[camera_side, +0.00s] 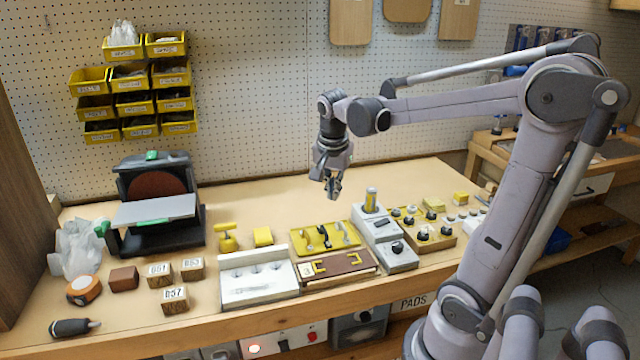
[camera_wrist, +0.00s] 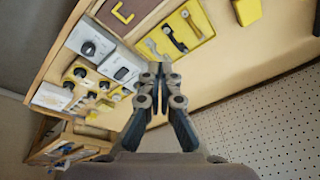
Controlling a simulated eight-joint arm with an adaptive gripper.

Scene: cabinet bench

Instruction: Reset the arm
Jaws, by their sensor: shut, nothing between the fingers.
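My gripper (camera_side: 333,187) hangs from the raised arm, pointing down, above the back part of the bench. In the side view it is in the air behind the yellow tool tray and touches nothing. In the wrist view its two fingers (camera_wrist: 160,75) come together at the tips, with nothing between them. The bench (camera_side: 270,200) lies below it.
Below are a yellow tray (camera_side: 325,238), a brown panel with yellow handles (camera_side: 335,268), a white box (camera_side: 258,285), grey control boxes (camera_side: 388,250) and a knob board (camera_side: 425,235). A sander (camera_side: 155,205) and numbered wood blocks (camera_side: 160,275) stand left. A pegboard (camera_side: 250,100) rises behind.

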